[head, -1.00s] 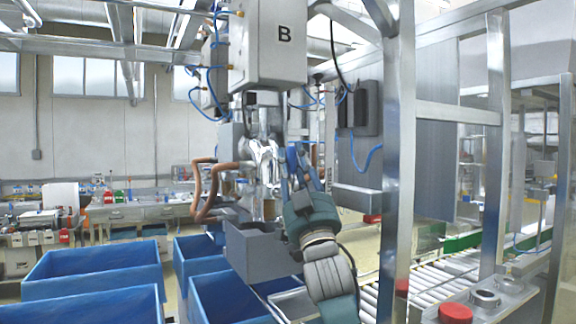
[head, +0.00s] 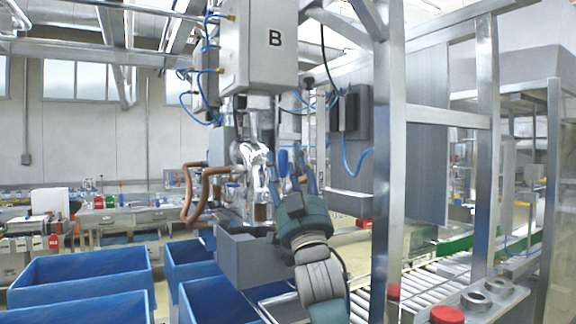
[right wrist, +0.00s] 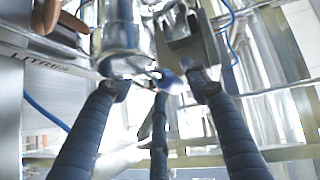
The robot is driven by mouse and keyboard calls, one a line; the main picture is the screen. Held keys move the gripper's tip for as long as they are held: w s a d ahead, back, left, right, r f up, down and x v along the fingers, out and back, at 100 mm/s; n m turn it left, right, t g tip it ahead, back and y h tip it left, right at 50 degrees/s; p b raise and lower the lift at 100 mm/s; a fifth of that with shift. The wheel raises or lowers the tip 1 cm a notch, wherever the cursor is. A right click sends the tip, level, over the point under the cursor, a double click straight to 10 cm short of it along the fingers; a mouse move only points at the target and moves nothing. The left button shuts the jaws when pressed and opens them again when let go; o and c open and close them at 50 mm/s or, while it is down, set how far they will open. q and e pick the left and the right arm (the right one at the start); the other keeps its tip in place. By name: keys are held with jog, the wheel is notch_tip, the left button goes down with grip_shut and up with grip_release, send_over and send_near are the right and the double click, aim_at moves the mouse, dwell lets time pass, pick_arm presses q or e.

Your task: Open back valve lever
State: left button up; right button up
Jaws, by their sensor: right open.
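The shiny metal valve (head: 255,165) sits under the grey box marked B, and its body fills the top of the right wrist view (right wrist: 120,35). A small blue piece (head: 283,162), which looks like the lever's handle, shows just right of the valve. A blue-tinted tip (right wrist: 168,80) shows between my fingers in the right wrist view. My right gripper (head: 288,165) is open, its dark fingers raised towards the valve's right side. In the right wrist view the fingers (right wrist: 160,92) stand apart around that tip. I cannot tell if they touch it. My left gripper is not in view.
The grey box B (head: 262,45) hangs above the valve. Brown hoses (head: 205,190) are to its left, and a grey bin (head: 250,258) is below. Blue crates (head: 80,270) stand at lower left. A steel post (head: 388,170) rises close to the right of my arm.

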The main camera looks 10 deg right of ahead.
jog(key=shift+s+a+f, duration=0.15)
jog(key=shift+s+f, duration=0.2)
jog(key=shift+f, duration=0.05)
jog(key=v, duration=1.1)
